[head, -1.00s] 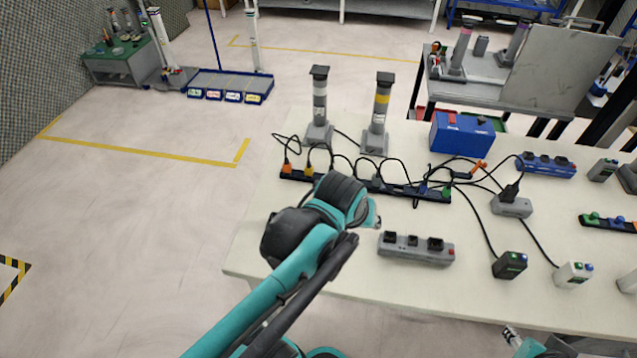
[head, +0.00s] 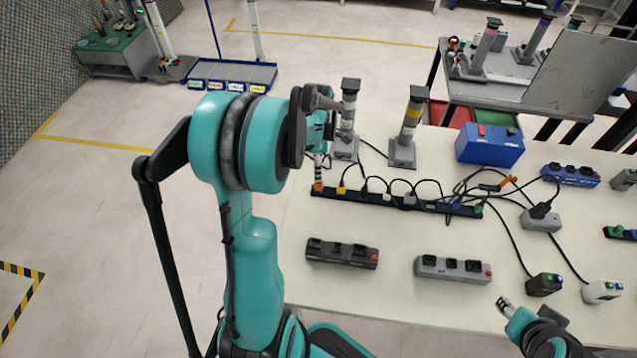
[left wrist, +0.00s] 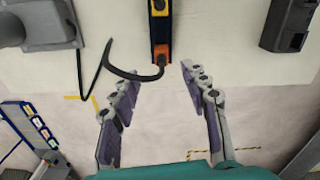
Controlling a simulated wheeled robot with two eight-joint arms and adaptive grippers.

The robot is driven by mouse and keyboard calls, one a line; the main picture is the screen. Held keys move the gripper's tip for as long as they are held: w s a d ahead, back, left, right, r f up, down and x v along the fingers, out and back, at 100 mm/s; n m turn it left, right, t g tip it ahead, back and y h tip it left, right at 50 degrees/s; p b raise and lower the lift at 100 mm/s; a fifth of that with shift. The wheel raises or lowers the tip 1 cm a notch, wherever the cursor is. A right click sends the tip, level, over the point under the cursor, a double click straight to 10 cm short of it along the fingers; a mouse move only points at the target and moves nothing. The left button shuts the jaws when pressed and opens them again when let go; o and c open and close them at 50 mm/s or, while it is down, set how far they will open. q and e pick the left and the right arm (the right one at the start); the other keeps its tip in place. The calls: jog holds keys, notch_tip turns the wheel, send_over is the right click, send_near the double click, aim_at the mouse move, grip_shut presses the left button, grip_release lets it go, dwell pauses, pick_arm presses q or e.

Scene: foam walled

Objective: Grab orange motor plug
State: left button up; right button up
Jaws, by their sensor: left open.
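The orange motor plug (head: 318,188) sits at the left end of a long dark power strip (head: 400,202) on the table. In the left wrist view the orange plug (left wrist: 161,52) is at top centre, with a black cable curving away to the left. My left gripper (head: 319,160) is above that end of the strip. In the wrist view the left gripper (left wrist: 156,76) is open and empty, its fingers on either side of the plug's line, with the plug just beyond the tips. My right gripper (head: 503,303) is at the table's front edge at lower right; its jaw opening is unclear.
A yellow plug (head: 341,188) is the orange plug's neighbour on the strip. Two grey posts (head: 347,125) (head: 408,130) stand behind it. Black (head: 342,253) and grey (head: 453,268) socket blocks lie in front. A blue box (head: 490,145) and loose cables are at right.

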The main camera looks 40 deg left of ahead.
pick_arm(q)
notch_tip(320, 180, down, 3)
jog(key=shift+r+b, duration=0.1)
jog(key=shift+b, duration=0.45)
jog(key=f+b, duration=0.2)
jog(key=f, duration=0.3)
jog(key=shift+d+f, duration=0.1)
jog(key=shift+d, duration=0.1)
jog(key=shift+c, duration=1.2)
grip_shut()
